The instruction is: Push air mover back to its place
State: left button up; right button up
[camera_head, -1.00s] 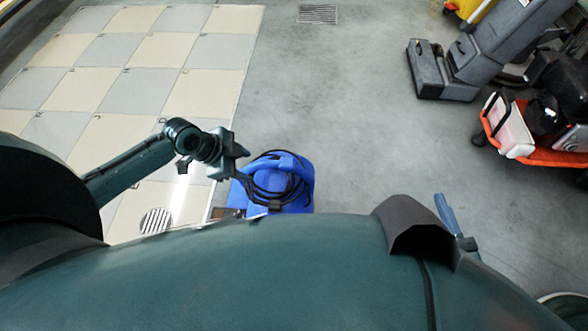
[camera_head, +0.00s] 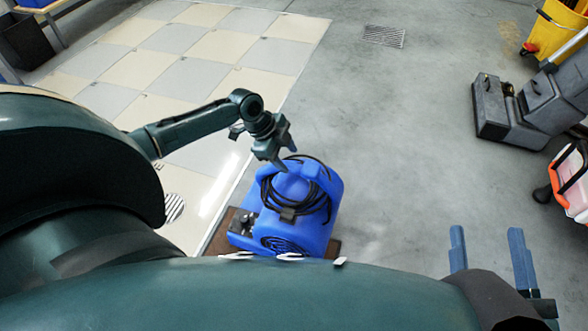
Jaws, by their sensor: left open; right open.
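The air mover (camera_head: 329,218) is a blue housing with a black cord coiled around its handle. It stands in the lower middle of the head view, just in front of my body, which hides its near edge. A brown board (camera_head: 220,240) shows under or beside it. My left gripper (camera_head: 285,160) is open at the air mover's upper left edge, over or close to the handle; I cannot tell whether it touches. My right gripper (camera_head: 490,248) is open and empty at the lower right, two blue fingers apart over bare floor, clear of the air mover.
Checkered floor tiles (camera_head: 190,48) lie at the upper left. A grey floor machine (camera_head: 515,112), a yellow bucket (camera_head: 558,30) and an orange-and-white cart (camera_head: 572,190) stand at the right. A floor grate (camera_head: 383,36) is at the top. The grey concrete between is clear.

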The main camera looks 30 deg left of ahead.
pick_arm(q)
jog(key=b+x, duration=0.1)
jog(key=x, duration=0.3)
jog(key=shift+w+d+f, duration=0.1)
jog(key=shift+f, duration=0.2)
pick_arm(e)
jog(key=shift+w+r+n+t+y, duration=0.25)
jog(key=shift+r+n+t+y, duration=0.05)
jog(key=shift+r+y, duration=0.3)
pick_arm(q)
grip_shut()
